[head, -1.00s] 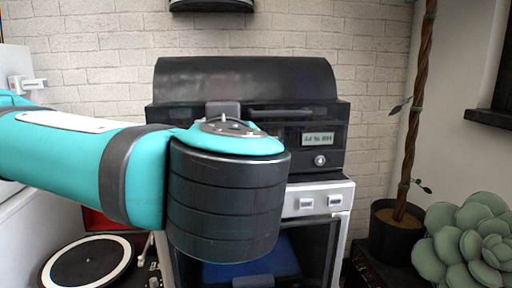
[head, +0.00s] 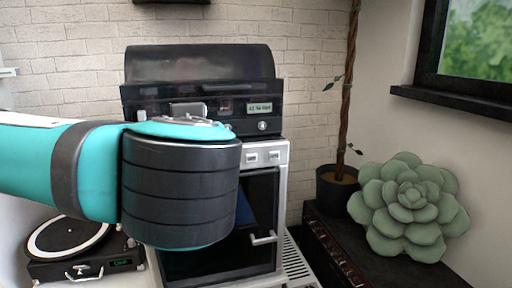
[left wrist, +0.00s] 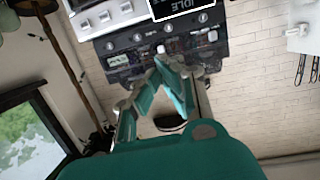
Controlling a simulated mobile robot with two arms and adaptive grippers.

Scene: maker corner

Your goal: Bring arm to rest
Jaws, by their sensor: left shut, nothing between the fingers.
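My left arm comes in from the left of the head view as a teal link with a thick black banded joint. It is raised in front of the black-and-silver oven-like machine (head: 262,205) and hides part of it. My left gripper (left wrist: 162,58) shows in the left wrist view, its teal-and-grey fingers drawn together at the tips with nothing between them. My right gripper is in neither view.
A black record player (head: 75,247) sits at the lower left. A potted tree (head: 337,186) and a large green succulent (head: 409,203) stand right of the machine, on a dark surface. A window (head: 465,50) is in the right wall.

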